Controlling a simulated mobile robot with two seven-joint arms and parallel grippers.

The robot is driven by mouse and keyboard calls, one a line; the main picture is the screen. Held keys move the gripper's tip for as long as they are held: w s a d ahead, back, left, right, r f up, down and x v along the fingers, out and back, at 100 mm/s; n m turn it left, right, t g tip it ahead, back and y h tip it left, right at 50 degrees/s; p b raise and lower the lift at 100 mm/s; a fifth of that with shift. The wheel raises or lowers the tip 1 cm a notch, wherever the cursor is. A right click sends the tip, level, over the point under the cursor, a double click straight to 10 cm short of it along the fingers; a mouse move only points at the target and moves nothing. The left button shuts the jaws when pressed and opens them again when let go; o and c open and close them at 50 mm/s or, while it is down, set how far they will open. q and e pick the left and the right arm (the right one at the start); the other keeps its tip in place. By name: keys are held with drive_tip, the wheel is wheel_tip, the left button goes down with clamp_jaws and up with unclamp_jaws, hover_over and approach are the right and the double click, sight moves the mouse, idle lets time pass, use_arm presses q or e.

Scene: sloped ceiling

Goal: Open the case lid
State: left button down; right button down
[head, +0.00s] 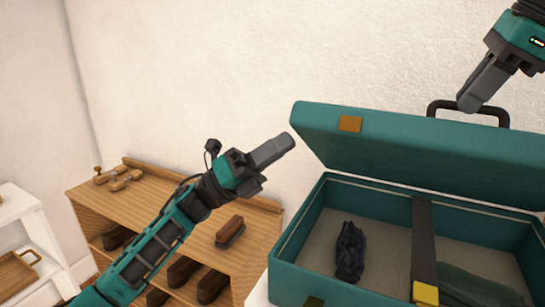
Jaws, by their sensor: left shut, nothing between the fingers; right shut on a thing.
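The teal case (284,234) stands at the lower right with its lid (415,143) raised and tilted back, so the inside shows. A dark handle (502,115) is on the lid's upper edge, and a brass-coloured latch plate (350,124) is near its left corner. My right gripper (469,102) comes in from the top right and is shut on the handle. My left gripper (290,142) is shut and empty, left of the lid and apart from it. The lid's right end is out of frame.
Inside the case are a dark bundled item (350,252), a dark strap with a yellow end (425,293) and a dark green cloth (478,287). A wooden shelf unit (160,190) with several brushes stands behind my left arm. A white shelf (28,215) is at far left.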

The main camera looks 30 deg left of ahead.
drive_tip(key=shift+w+d+f, duration=0.15)
drive_tip(key=shift+w+f, duration=0.05)
drive_tip(key=shift+f, duration=0.25)
use_arm(q)
drive_tip(key=shift+w+r, duration=0.3)
drive_tip(key=shift+r, duration=0.1)
use_arm(e)
drive_tip(key=shift+w+a+f, duration=0.1)
drive_tip(key=shift+w+a, duration=0.1)
drive_tip(key=shift+a, duration=0.05)
use_arm(q)
drive_tip(key=shift+w+a+r, duration=0.2)
drive_tip(key=shift+w+r, duration=0.25)
drive_tip(key=shift+w, duration=0.05)
use_arm(e)
drive_tip(key=c, duration=1.1)
unclamp_jaws()
use_arm(q)
drive_tip(key=shift+w+d, duration=0.1)
